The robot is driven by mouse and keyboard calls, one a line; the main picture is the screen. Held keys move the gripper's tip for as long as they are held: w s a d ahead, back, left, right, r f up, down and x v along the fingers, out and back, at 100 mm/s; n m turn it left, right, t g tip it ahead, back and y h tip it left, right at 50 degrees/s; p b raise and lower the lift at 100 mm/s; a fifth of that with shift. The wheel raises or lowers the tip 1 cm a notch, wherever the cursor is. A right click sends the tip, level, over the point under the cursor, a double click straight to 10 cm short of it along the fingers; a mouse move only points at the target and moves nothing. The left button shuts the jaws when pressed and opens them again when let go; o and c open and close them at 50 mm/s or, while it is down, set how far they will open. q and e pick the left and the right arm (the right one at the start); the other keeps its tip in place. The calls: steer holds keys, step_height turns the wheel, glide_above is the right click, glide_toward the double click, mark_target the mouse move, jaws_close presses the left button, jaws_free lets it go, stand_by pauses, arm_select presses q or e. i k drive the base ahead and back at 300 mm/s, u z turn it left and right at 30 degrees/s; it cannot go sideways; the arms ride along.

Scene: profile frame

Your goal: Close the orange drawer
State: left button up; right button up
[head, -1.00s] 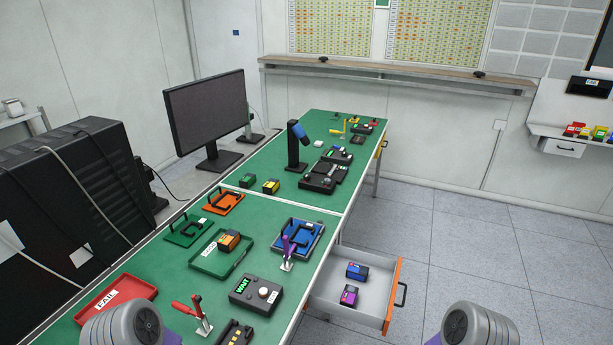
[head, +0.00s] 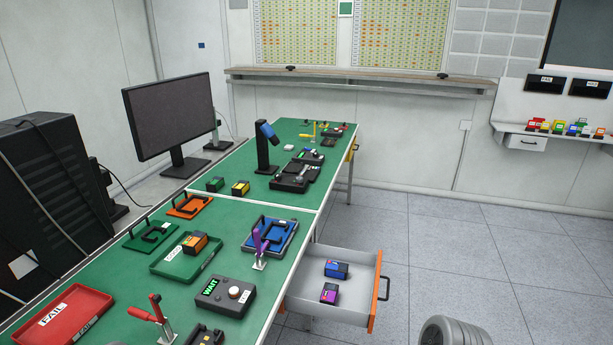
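The orange drawer (head: 377,290) stands pulled out from the right side of the green-topped bench in the head view. Its front is orange with a black handle (head: 385,289) facing right. Inside the grey drawer lie a blue block (head: 337,269) and a purple block (head: 329,293). A grey rounded part of my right arm shows at the bottom edge, right of and nearer than the drawer, apart from it. Neither gripper shows in the head view.
The tiled floor (head: 450,245) right of the drawer is clear. A wall shelf (head: 545,138) holds several coloured items.

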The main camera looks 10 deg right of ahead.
mark_target(355, 305)
steer(key=k, duration=1)
steer(key=z, duration=1.95)
steer(key=i, duration=1)
steer(key=u, duration=2.35)
steer(key=i, duration=0.95)
steer(key=z, duration=0.5)
steer(key=i, duration=0.6)
steer(key=z, duration=0.65)
